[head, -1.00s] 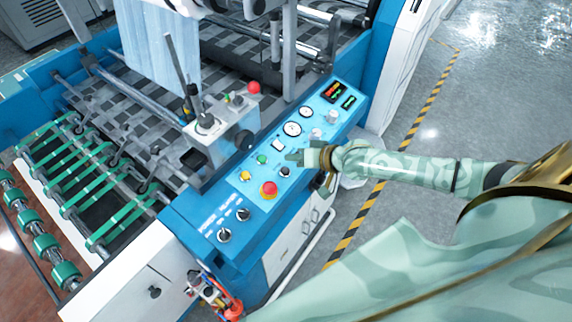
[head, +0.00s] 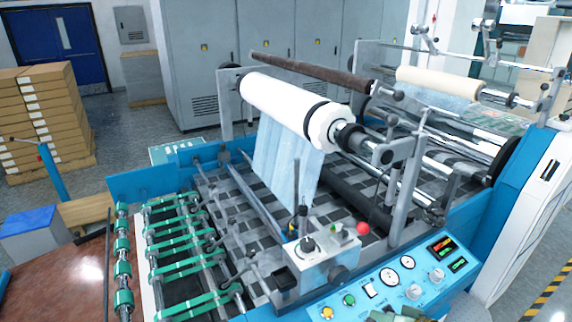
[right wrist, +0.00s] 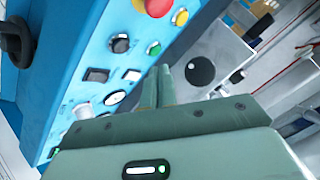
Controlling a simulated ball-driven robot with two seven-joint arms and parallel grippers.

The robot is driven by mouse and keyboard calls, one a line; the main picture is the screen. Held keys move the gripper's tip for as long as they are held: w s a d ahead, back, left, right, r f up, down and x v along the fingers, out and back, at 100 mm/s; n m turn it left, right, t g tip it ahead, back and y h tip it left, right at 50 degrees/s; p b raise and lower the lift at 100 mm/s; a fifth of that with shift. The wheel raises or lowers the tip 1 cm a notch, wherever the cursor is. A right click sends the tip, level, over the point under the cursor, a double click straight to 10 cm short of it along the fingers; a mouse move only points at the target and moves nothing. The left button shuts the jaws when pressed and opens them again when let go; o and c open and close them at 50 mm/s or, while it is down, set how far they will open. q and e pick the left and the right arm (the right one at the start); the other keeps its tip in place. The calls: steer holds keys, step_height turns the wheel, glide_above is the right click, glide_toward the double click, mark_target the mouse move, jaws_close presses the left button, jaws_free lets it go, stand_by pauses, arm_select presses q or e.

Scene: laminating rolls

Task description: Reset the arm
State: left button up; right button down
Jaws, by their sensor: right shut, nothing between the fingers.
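My right gripper (right wrist: 158,75) is shut and empty in the right wrist view, its two fingers together in front of the blue control panel (right wrist: 95,50). In the head view only a green bit of my right gripper (head: 392,315) shows at the bottom edge, by the panel (head: 455,270). My left gripper is in neither view.
The laminating machine fills the middle, with a white film roll (head: 285,105) above its bed. A red-knobbed control box (head: 320,260) stands beside the panel. Stacked cartons (head: 45,115) and grey cabinets (head: 270,50) stand behind. Some floor (head: 545,275) is clear at right.

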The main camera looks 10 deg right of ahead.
steer(key=s+a+r+n+h, duration=0.2)
steer(key=s+a+n, duration=0.5)
steer(key=s+a, duration=0.15)
steer(key=s+d+r+n+g+h, duration=0.25)
steer(key=s+d+r+h, duration=0.35)
steer(key=s+d+h, duration=0.3)
steer(key=s+a+f+g+y+b, duration=0.1)
steer(key=s+f+g+y+b, duration=0.15)
steer(key=f, duration=1.35)
steer(key=s+a+f+g+y+b, duration=0.15)
steer(key=f+b, duration=0.25)
steer(key=f, duration=1.1)
steer(key=s+f+m+g+y+b, duration=0.1)
steer(key=s+f+b, duration=0.5)
steer(key=s+f, duration=1.5)
step_height(320, 180, down, 4)
steer(key=shift+a+r+m+g, duration=0.25)
steer(key=shift+m+g, duration=0.5)
steer(key=shift+m, duration=0.5)
